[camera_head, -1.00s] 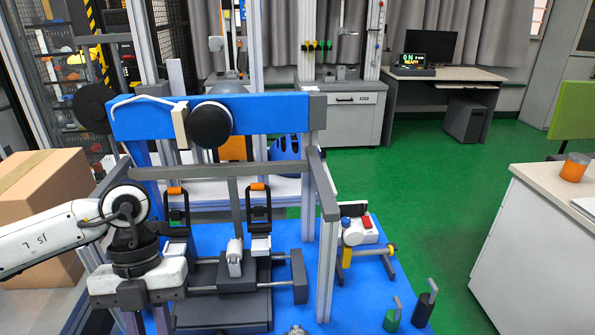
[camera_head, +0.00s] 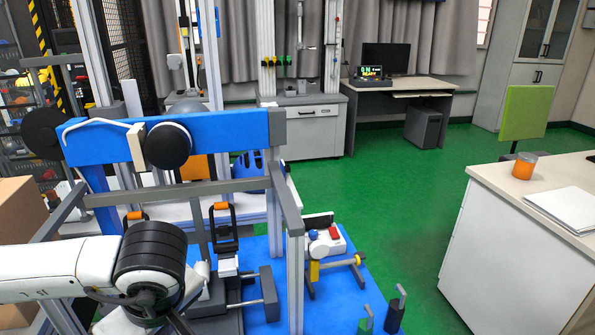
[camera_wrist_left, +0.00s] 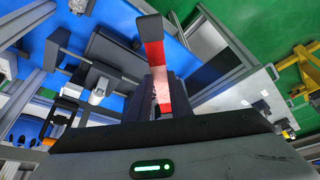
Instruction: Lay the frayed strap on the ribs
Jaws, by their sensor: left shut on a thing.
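In the head view my left wrist hangs low at the left, in front of the blue-beamed drop tower, and the strap cannot be made out there. I cannot tell which parts are the ribs. My right gripper is in neither view.
The tower's blue beam (camera_head: 225,133) and grey rail (camera_head: 180,190) stand close to my left arm. A blue mat (camera_head: 345,294) lies below, with a red-buttoned box (camera_head: 327,242) and small holders.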

